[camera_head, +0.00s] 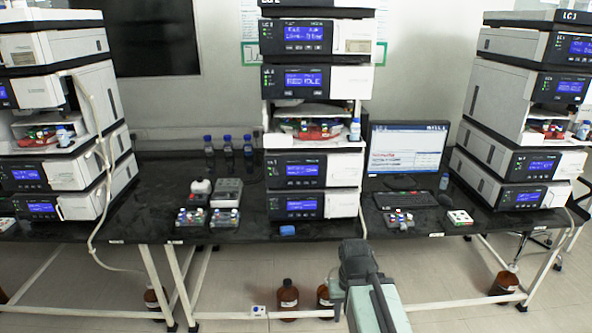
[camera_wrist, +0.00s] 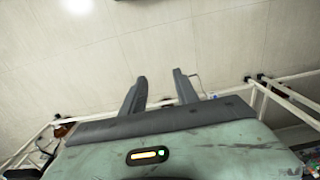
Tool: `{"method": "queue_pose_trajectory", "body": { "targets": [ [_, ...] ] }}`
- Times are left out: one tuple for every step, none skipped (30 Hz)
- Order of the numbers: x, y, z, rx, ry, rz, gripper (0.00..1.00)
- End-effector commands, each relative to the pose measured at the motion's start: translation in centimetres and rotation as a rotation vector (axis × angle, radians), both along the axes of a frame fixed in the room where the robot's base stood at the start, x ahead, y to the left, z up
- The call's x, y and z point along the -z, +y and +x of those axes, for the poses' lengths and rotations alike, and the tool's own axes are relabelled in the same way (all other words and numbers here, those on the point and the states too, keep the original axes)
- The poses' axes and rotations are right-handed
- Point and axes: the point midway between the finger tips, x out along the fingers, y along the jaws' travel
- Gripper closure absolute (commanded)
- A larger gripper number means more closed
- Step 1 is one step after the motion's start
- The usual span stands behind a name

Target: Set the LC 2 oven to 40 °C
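The middle column stack (camera_head: 313,110), marked LC 2 as far as I can read, stands on the dark bench. Its modules have dark fronts with lit blue displays. The upper module display (camera_head: 305,32) shows two lines too small to read surely; the one below (camera_head: 304,79) seems to read "IDLE". Two more displays (camera_head: 301,170) glow in the lower modules. I cannot tell by sight which module is the oven. My gripper (camera_wrist: 160,76) is open and empty in the wrist view, its two fingers apart over pale floor. My arm shows low in the head view, in front of the bench.
A left stack (camera_head: 70,110) and a right stack (camera_head: 525,110) flank the middle one. Brown bottles (camera_head: 288,298) stand on the floor below.

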Motion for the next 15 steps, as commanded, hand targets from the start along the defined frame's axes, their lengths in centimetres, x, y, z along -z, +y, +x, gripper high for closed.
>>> {"method": "queue_pose_trajectory", "body": {
  "targets": [
    [0.00,0.00,0.00,0.000,0.000,0.000,0.64],
    [0.00,0.00,0.00,0.000,0.000,0.000,0.66],
    [0.00,0.00,0.00,0.000,0.000,0.000,0.78],
    [0.00,0.00,0.00,0.000,0.000,0.000,0.86],
    [0.00,0.00,0.00,0.000,0.000,0.000,0.94],
    [0.00,0.00,0.00,0.000,0.000,0.000,1.00],
    [0.00,0.00,0.00,0.000,0.000,0.000,1.00],
    [0.00,0.00,0.00,0.000,0.000,0.000,1.00],
    [0.00,0.00,0.00,0.000,0.000,0.000,1.00],
    [0.00,0.00,0.00,0.000,0.000,0.000,1.00],
    [0.00,0.00,0.00,0.000,0.000,0.000,1.00],
    [0.00,0.00,0.00,0.000,0.000,0.000,1.00],
    [0.00,0.00,0.00,0.000,0.000,0.000,1.00],
    [0.00,0.00,0.00,0.000,0.000,0.000,1.00],
    [0.00,0.00,0.00,0.000,0.000,0.000,1.00]
  ]
}}
